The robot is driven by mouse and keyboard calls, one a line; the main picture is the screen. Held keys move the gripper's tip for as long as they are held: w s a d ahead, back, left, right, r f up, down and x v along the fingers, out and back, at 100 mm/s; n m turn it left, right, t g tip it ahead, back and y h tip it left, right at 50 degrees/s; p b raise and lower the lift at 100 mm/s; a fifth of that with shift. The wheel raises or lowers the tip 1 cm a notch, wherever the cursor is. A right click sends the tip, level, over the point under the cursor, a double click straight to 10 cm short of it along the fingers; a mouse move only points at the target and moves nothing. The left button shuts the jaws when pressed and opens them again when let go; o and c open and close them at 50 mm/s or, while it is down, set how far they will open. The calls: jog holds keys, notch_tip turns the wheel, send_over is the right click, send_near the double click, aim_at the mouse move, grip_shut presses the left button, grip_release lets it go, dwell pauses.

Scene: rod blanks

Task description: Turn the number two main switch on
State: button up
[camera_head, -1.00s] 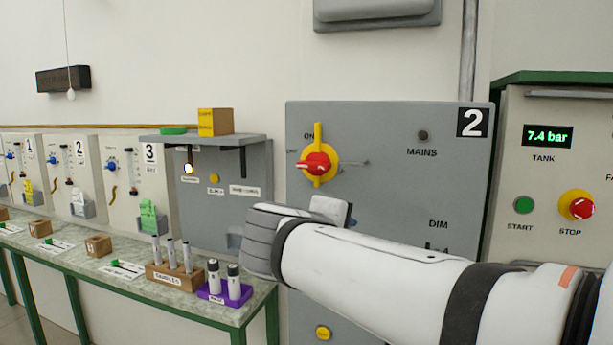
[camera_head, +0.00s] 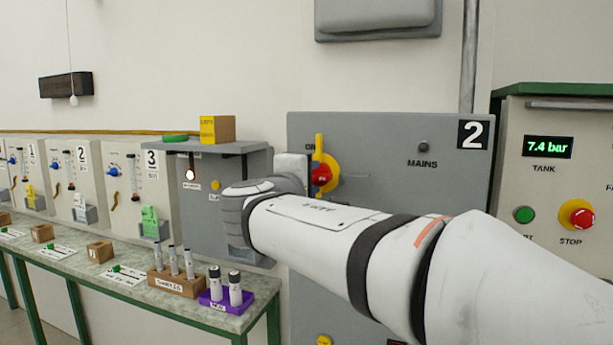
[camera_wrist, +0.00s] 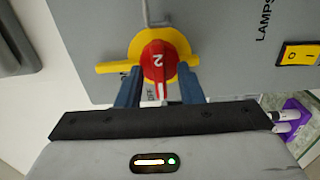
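The number two main switch is a red knob (camera_head: 322,178) on a yellow plate (camera_head: 332,166), on the grey cabinet (camera_head: 400,150) marked 2. Its ON label sits above it, partly hidden. The wrist view shows the red knob (camera_wrist: 157,62) marked 2, its white-striped end pointing down between the fingers, which is left on the cabinet. The yellow plate (camera_wrist: 112,67) lies behind it. My gripper (camera_wrist: 160,80) has one dark blue finger on each side of the knob. The fingers look apart, with a small gap around the striped end; contact is unclear.
A yellow rocker switch (camera_wrist: 299,54) is on the cabinet by LAMPS. A shelf (camera_head: 210,147) with a yellow box (camera_head: 217,129) stands left of the switch. A bench (camera_head: 200,306) holds a purple holder (camera_head: 226,300). A tank panel (camera_head: 560,180) is at right.

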jog(key=shift+c, duration=0.3)
grip_shut()
